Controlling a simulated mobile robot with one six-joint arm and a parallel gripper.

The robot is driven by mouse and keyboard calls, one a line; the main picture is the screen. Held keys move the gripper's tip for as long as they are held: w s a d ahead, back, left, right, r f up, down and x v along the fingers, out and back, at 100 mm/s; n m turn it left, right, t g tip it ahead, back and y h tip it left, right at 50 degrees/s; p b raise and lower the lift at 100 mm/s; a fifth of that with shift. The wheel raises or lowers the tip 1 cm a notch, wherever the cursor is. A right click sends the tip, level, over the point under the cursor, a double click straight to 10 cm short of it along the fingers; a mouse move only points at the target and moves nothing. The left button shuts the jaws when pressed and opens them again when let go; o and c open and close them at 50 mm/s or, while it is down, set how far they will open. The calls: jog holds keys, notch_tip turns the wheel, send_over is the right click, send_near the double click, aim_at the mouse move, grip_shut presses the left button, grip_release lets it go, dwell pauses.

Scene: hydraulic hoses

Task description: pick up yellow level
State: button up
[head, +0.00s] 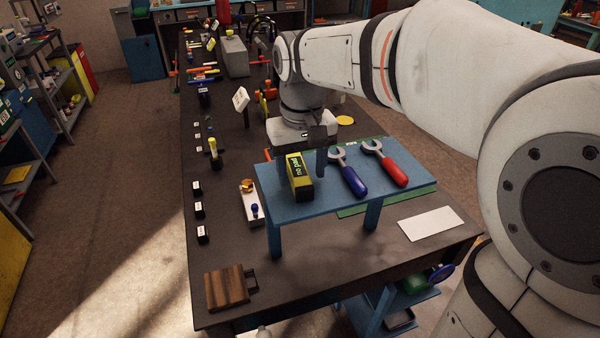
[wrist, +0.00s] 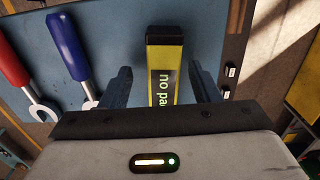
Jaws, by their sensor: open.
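The yellow level (head: 300,178) is a yellow and black block with lettering on its side. It stands on the small blue raised table, near its left end. In the wrist view the level (wrist: 165,72) lies between the two fingers, with a gap on each side and its near end hidden by my gripper body. My gripper (wrist: 166,80) is open and empty. In the head view my gripper (head: 310,158) is at the back edge of the blue table, just behind the level, its fingers partly hidden.
A blue-handled wrench (head: 350,178) and a red-handled wrench (head: 388,166) lie on the blue table (head: 285,212), right of the level. A white panel with an orange knob (head: 247,186) stands to the left. A wooden block (head: 227,287) lies at the dark bench's front left.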

jog(key=c, duration=1.1)
